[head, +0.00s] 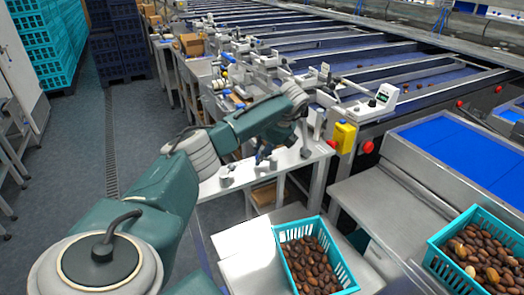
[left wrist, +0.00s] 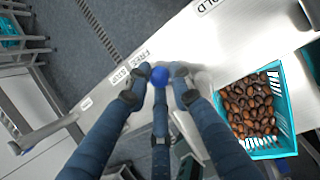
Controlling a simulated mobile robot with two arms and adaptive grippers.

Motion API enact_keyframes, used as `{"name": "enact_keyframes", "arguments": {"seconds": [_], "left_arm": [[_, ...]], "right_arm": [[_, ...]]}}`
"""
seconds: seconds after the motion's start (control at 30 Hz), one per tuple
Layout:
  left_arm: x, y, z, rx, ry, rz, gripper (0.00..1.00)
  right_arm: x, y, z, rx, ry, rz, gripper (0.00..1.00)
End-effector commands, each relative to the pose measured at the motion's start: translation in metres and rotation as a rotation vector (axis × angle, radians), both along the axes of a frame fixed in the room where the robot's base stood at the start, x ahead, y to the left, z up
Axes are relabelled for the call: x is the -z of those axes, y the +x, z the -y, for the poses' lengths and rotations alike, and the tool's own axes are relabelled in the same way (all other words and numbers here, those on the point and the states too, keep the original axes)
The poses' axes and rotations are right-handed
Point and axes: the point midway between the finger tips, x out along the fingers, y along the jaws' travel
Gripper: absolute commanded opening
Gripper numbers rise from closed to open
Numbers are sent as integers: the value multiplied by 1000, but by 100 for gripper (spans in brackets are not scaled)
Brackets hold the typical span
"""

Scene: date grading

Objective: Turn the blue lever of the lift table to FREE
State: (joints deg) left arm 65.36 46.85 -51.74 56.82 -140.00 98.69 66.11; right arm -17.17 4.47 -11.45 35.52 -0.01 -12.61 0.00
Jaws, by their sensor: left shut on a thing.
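The lever's blue ball knob (left wrist: 160,76) shows in the left wrist view, between the dark blue fingers of my left gripper (left wrist: 158,82), which is shut on it. The knob sits close to the FREE label (left wrist: 142,55) on the pale metal edge; the HOLD label (left wrist: 207,6) is farther off at the top. The lever's arm is hidden behind the fingers. In the head view my left gripper (head: 265,157) reaches down at the pale lift table (head: 240,183), and the knob cannot be made out clearly. My right gripper is in neither view.
A teal crate of dates (head: 340,254) stands on a pale surface near the lift table, with another teal crate (head: 438,262) to its right. A yellow box with a red button (head: 344,136) is beyond the gripper. Open floor (head: 70,180) lies left.

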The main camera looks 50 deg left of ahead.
Motion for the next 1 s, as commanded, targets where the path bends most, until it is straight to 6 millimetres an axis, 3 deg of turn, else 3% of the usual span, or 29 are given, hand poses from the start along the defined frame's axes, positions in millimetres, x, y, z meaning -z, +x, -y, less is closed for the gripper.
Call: {"name": "enact_keyframes", "arguments": {"seconds": [0.73, 0.77, 0.83, 1.0], "left_arm": [[4, -4, 6, -79, -8, -9, 0], [4, -4, 6, -79, -8, -9, 28], [4, -4, 6, -78, -9, -8, 41], [2, -3, 5, -80, -5, -5, 42]], "right_arm": [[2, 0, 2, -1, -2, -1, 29], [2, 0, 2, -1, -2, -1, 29], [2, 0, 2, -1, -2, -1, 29], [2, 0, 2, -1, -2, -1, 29]]}}
